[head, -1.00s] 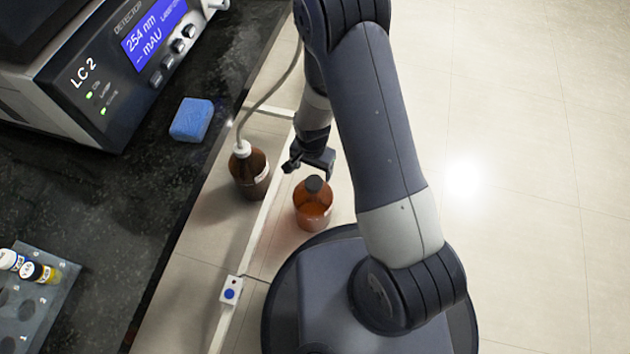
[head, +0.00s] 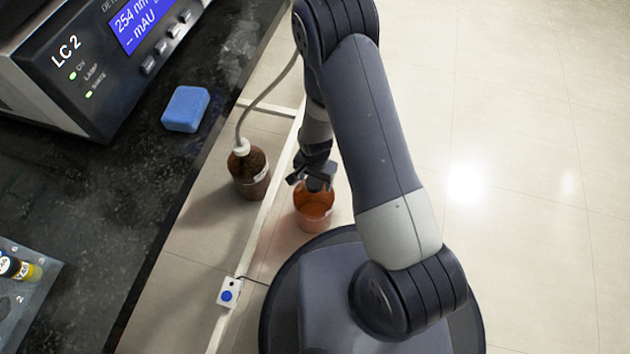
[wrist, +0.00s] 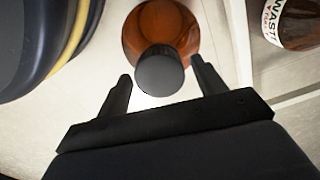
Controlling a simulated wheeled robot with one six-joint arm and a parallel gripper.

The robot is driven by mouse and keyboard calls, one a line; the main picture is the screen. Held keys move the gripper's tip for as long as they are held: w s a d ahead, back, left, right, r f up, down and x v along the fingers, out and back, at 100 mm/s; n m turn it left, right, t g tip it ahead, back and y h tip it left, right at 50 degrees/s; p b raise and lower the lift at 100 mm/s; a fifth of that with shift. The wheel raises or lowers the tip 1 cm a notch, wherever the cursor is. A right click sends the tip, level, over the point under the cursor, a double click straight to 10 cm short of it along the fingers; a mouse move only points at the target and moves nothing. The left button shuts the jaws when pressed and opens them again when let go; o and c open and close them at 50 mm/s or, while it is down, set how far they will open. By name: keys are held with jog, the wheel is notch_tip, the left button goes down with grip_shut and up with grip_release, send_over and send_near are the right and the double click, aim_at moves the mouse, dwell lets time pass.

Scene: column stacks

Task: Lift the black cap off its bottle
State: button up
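An amber bottle (head: 314,216) stands on the floor just beyond my base, and it also shows in the wrist view (wrist: 160,27). Its black cap (wrist: 159,72) is on the bottle's top in the wrist view; in the head view my gripper mostly hides it. My gripper (head: 312,184) is over the bottle's top. In the wrist view my gripper (wrist: 160,82) is open, with one finger on each side of the cap.
A second brown bottle (head: 250,175) with a white cap and a tube stands close to the left; its label shows in the wrist view (wrist: 273,19). A white rail (head: 262,215) runs between the bottles. The dark bench (head: 150,200) is at left. Floor at right is clear.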

aim_at(315, 181)
jog(key=c, duration=0.8)
jog(key=shift+r, duration=0.1)
notch_tip(315, 181, up, 10)
jog(key=p, duration=0.4)
jog(key=w+d+r+n+p, duration=0.1)
jog(key=w+d+r+n, duration=0.25)
jog(key=d+r, duration=0.45)
jog(key=w+d+r+n, duration=0.3)
jog(key=w+d+r, duration=0.15)
jog(key=r, duration=0.75)
notch_tip(315, 181, up, 20)
jog(key=s+p, duration=0.1)
jog(key=p, duration=2.9)
jog(key=shift+s+a, duration=0.2)
jog(key=shift+a, duration=0.15)
jog(key=shift+m, duration=0.25)
